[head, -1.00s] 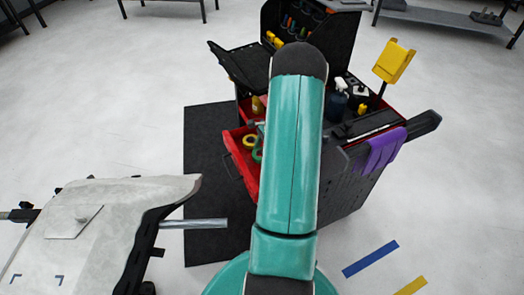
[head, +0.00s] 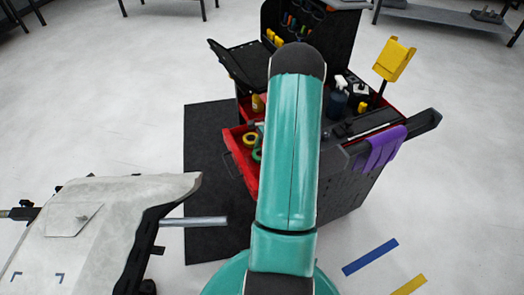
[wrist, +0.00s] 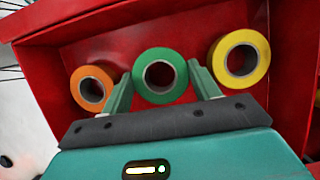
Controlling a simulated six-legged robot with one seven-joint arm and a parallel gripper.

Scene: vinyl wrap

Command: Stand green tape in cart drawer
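The green tape (wrist: 160,54) is a roll in the red drawer (wrist: 105,32), in the row between two other rolls. Its round face and hole are toward the wrist camera. It also shows in the head view (head: 257,155), partly beside my arm. My gripper (wrist: 160,70) is open, with one finger at each side of the green roll. The fingertips are very close to its rim; I cannot tell whether they touch it. In the head view my arm hides the gripper and part of the drawer.
An orange roll (wrist: 81,80) is left of my gripper and a yellow roll (wrist: 262,62) is right, both near the fingers. The cart (head: 345,195) carries a spray bottle (head: 337,101) and a purple cloth (head: 380,149). A grey panel (head: 105,215) stands left.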

